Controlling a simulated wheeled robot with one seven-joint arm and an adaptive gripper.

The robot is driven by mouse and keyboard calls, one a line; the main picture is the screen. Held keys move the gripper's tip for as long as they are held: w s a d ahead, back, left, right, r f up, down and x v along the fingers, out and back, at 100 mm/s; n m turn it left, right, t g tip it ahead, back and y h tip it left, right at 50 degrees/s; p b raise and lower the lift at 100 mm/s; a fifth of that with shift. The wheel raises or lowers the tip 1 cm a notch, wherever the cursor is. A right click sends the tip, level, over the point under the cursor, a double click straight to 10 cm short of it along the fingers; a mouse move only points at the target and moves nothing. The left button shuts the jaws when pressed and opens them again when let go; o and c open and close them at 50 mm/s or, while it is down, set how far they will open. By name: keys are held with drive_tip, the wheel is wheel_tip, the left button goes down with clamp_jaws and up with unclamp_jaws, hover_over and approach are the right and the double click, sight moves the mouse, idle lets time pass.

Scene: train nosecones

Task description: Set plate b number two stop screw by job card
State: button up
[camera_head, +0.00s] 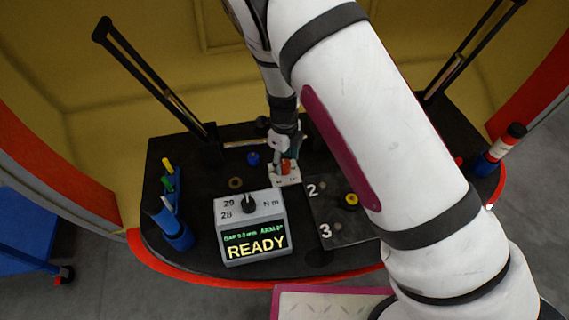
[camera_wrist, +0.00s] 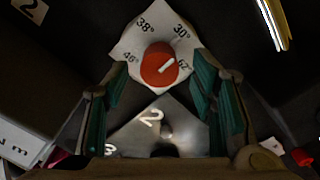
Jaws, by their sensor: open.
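A red knob (camera_wrist: 160,64) with a white pointer line sits on a white dial (camera_wrist: 131,45) marked 38°, 30°, 46° and a partly hidden value. The pointer line slants toward the partly hidden mark at right. My gripper (camera_wrist: 162,68) is open, its green pads on either side of the knob, apart from it. In the head view my gripper (camera_head: 285,157) is down at the dial. A dark plate (camera_head: 325,210) beside it bears numbers 2 and 3, each with a small brownish screw-like spot. My arm hides its right part. No job card is readable.
A grey box (camera_head: 255,228) reads READY, with a black knob and 29, 28 N m. A yellow knob (camera_head: 351,200) stands on the dark plate. A blue holder (camera_head: 178,235) is at left. A red-and-blue cylinder (camera_head: 500,148) stands at right. Black posts rise behind.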

drive_tip(key=shift+f, duration=1.2)
drive_tip(key=c, duration=1.1)
drive_tip(key=shift+c, duration=0.2)
drive_tip(key=shift+n, duration=0.3)
